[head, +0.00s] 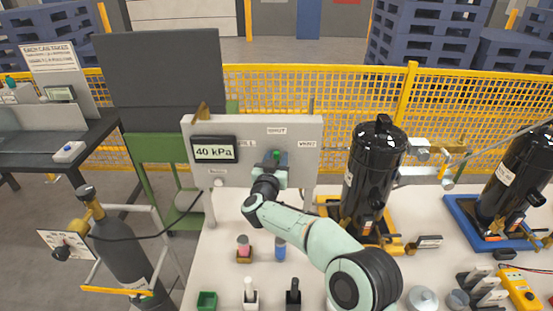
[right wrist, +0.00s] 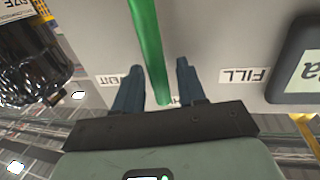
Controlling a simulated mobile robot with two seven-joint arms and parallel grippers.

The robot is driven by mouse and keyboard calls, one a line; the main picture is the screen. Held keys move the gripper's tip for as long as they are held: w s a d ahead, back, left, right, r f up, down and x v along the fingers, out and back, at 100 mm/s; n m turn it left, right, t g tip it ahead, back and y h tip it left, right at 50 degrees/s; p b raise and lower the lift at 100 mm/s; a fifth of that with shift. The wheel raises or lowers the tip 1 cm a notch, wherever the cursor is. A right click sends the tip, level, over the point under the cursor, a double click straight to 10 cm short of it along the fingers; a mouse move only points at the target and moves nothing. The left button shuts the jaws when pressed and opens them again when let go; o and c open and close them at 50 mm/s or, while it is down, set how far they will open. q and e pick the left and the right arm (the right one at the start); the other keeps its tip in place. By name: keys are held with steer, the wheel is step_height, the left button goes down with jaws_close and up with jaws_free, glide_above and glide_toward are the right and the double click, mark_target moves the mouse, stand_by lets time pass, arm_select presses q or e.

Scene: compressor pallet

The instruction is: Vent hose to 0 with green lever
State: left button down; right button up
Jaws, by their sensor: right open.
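The grey panel (head: 255,130) carries a display (head: 214,150) reading 40 kPa. Its labels read FILL at left, SHUT at top and VENT at right. The green lever (head: 277,155) is at the panel's middle, pointing up toward SHUT. My right gripper (head: 276,166) is at the lever. In the right wrist view, which is upside down, the green lever (right wrist: 150,50) runs between the two open fingers of the gripper (right wrist: 155,80), with a gap to the right finger; contact on the left is unclear. My left gripper is not in view.
A black compressor (head: 373,175) stands right of the panel, close to my right arm. A dark gas cylinder (head: 125,260) with a black hose (head: 160,233) stands at left. Small parts, including a green box (head: 207,300), sit on the white table's front. A yellow fence runs behind.

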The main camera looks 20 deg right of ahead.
jaws_close()
